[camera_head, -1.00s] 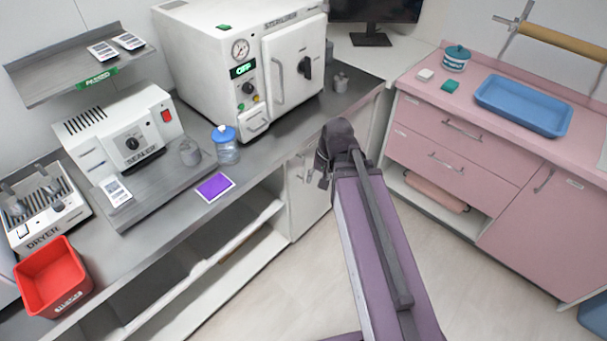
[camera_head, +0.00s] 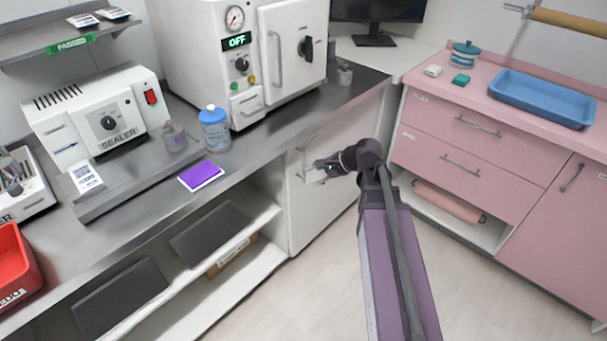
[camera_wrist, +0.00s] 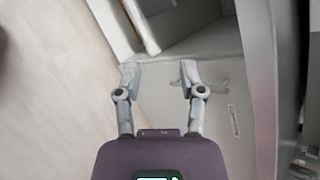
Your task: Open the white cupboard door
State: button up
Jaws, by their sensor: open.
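The white cupboard door (camera_head: 335,195) is under the dark counter, below the white steriliser, and looks shut. Its slim handle (camera_head: 301,165) is near the door's upper left edge. A grey shape that may be the handle (camera_wrist: 216,86) is beside the right finger. Whether anything touches is unclear.
Open shelves (camera_head: 225,240) are left of the door. The dark counter (camera_head: 262,145) overhangs above, with a blue-capped jar (camera_head: 215,130) and a purple pad (camera_head: 201,175) on it. Pink drawers (camera_head: 455,165) stand close on the right. The floor (camera_head: 310,300) in front is clear.

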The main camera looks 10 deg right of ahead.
jog(key=w+d+f+m+t+y+b, duration=0.4)
jog(key=w+d+f+m+t+b, duration=0.3)
jog(key=m+b, duration=0.6)
jog(key=w+d+f+b, duration=0.1)
jog(key=d+f+b, duration=0.1)
jog(key=b, duration=0.5)
jog(key=shift+d+f+t, duration=0.3)
jog(key=shift+d+f, duration=0.1)
jog(key=shift+d, duration=0.5)
jog(key=shift+w+a, duration=0.15)
jog(key=shift+w, duration=0.05)
jog(key=x, duration=1.3)
jog(key=shift+a, duration=0.25)
jog(key=shift+w+r, duration=0.1)
jog(key=shift+r, duration=0.05)
grip_shut()
